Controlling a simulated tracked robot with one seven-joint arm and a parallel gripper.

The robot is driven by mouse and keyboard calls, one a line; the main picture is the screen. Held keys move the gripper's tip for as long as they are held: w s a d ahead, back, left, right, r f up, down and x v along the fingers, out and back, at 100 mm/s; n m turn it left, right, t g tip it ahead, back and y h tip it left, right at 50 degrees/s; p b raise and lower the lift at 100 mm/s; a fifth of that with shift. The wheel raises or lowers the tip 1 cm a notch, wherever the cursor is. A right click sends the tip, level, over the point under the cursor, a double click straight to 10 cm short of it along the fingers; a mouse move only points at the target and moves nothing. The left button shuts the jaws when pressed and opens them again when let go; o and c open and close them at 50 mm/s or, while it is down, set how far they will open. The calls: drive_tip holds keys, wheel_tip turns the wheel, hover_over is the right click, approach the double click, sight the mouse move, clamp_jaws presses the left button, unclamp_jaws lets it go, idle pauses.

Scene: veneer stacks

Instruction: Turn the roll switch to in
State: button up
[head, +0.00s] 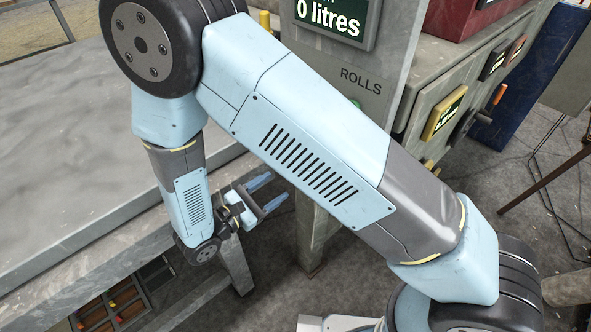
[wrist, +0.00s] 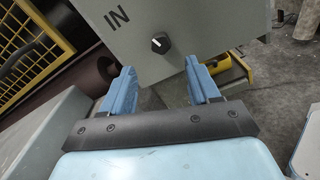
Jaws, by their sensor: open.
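The roll switch (wrist: 159,43) is a small black knob with a white pointer line on a grey panel, at the top middle of the wrist view. The word IN stands to the upper left of it, and the pointer leans to the upper left. My gripper (wrist: 158,80) is open and empty, its two blue fingers apart below the knob in the picture and not touching it. In the head view my gripper (head: 277,190) hangs low beside the grey post. A panel marked ROLLS (head: 362,80) is partly covered by my arm there, and the knob is hidden.
A grey table (head: 80,150) fills the left of the head view. A display reading 0 litres (head: 335,18) is above the ROLLS label. A control box with a yellow-framed display (head: 443,113) is on the right. The wrist view shows a yellow mesh guard (wrist: 30,45) at left.

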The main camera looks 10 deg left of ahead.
drive_tip(key=x, duration=0.9)
drive_tip(key=shift+w+d, duration=0.15)
drive_tip(key=shift+d, duration=0.05)
drive_tip(key=shift+c, duration=0.2)
